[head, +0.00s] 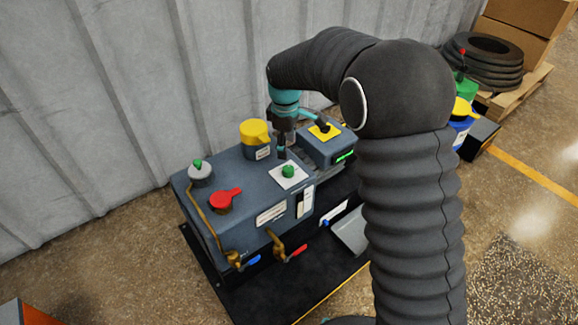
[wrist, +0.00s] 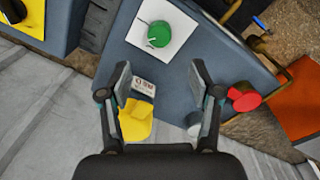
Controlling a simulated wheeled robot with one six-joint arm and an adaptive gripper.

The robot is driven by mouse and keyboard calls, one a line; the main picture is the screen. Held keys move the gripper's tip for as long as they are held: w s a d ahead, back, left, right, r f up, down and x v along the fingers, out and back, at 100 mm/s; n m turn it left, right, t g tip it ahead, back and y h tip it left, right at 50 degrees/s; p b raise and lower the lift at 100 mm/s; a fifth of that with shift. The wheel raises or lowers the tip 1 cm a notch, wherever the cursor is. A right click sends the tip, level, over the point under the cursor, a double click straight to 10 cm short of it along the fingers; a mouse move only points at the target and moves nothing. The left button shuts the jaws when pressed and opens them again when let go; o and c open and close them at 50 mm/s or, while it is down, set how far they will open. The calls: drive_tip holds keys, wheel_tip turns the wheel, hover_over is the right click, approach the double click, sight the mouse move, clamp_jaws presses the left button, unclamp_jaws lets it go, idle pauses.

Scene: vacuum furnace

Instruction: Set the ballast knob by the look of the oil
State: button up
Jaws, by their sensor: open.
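A green knob (head: 288,171) sits on a white square plate (head: 280,181) on top of the grey-blue pump housing (head: 240,180). In the wrist view the green knob (wrist: 159,34) shows beyond the fingertips, on its white plate (wrist: 180,25). My gripper (head: 282,152) hangs over the housing, just behind the knob in the head view. In the wrist view my gripper (wrist: 160,78) is open, with nothing between its fingers. A narrow upright window (head: 305,201) with a pale lower part is on the housing's front; the oil's look is too small to tell.
A yellow cap (head: 254,131), a red handled cap (head: 224,198) and a grey cap with a green top (head: 200,171) stand on the housing. Brass pipes with a blue lever (head: 253,260) and a red lever (head: 297,251) are in front. A corrugated wall (head: 90,90) stands behind.

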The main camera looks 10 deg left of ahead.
sight(288, 169)
drive_tip(key=f, duration=1)
drive_tip(key=shift+w+d, duration=0.1)
drive_tip(key=shift+w, duration=0.15)
drive_tip(key=c, duration=1.1)
